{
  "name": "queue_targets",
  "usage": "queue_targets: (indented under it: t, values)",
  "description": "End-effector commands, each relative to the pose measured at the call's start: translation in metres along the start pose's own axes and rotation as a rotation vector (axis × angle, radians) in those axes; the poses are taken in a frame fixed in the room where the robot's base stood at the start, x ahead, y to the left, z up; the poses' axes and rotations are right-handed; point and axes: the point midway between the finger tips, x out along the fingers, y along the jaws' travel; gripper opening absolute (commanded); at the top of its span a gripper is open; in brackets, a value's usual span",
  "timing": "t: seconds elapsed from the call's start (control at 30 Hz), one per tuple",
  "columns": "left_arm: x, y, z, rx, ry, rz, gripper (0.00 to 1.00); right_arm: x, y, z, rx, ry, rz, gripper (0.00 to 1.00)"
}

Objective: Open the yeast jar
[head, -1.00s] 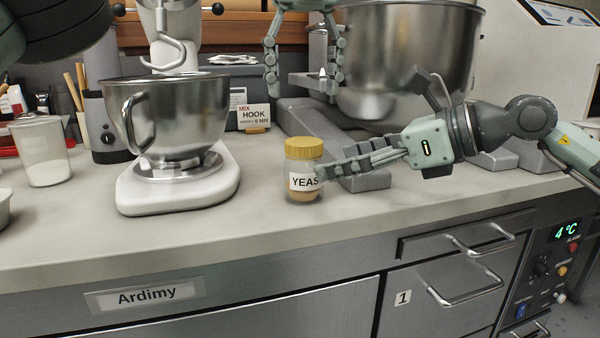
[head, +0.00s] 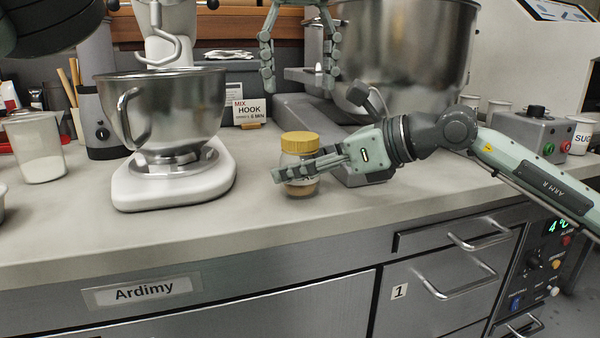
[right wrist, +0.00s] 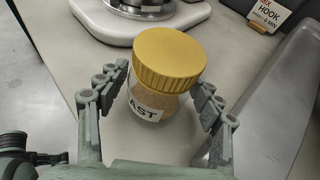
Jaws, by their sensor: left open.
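The yeast jar (head: 301,189) stands upright on the counter, with its yellow ribbed lid (head: 299,142) on. In the right wrist view the jar (right wrist: 155,107) shows its lid (right wrist: 169,58) and part of a label reading "AST". My right gripper (head: 282,174) comes in from the right at the jar's body, below the lid. In the wrist view its fingers (right wrist: 163,82) lie on both sides of the jar, apparently open with small gaps; contact is hard to tell. My left gripper (head: 298,84) is open and empty, pointing down above and behind the jar.
A mixer with a steel bowl (head: 165,108) stands left of the jar. A large steel bowl (head: 408,65) and a grey base are behind it to the right. A "MIX HOOK" card (head: 249,111) stands behind. The counter in front (head: 230,225) is clear.

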Motion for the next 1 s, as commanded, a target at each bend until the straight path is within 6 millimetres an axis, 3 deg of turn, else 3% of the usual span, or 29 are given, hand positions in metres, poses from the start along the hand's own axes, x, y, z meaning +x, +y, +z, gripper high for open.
queue_targets:
  t: [0.03, 0.5, 0.67, 0.77, 1.0]
  values:
    - [0.0001, 0.0000, 0.0000, 0.000, 0.000, 0.000, 0.67, -0.0001, 0.0000, -0.0001, 0.000, 0.000, 0.000, 0.55]
    - [0.0000, 0.0000, 0.0000, 0.000, 0.000, 0.000, 0.67, -0.0002, 0.0001, -0.0003, 0.000, 0.000, 0.000, 0.00]
    - [0.0000, 0.0000, 0.0000, 0.067, 0.000, 0.000, 0.67, -0.0001, 0.0001, -0.0004, 0.000, 0.001, 0.000, 0.00]
    - [-0.0001, -0.0001, -0.0001, 0.209, 0.000, 0.000, 0.67, -0.0001, 0.0001, -0.0004, 0.000, 0.001, 0.000, 0.00]
    - [-0.0002, -0.0001, -0.0002, 0.784, 0.000, 0.001, 0.67, -0.0001, 0.0001, -0.0006, 0.001, 0.001, 0.000, 0.00]
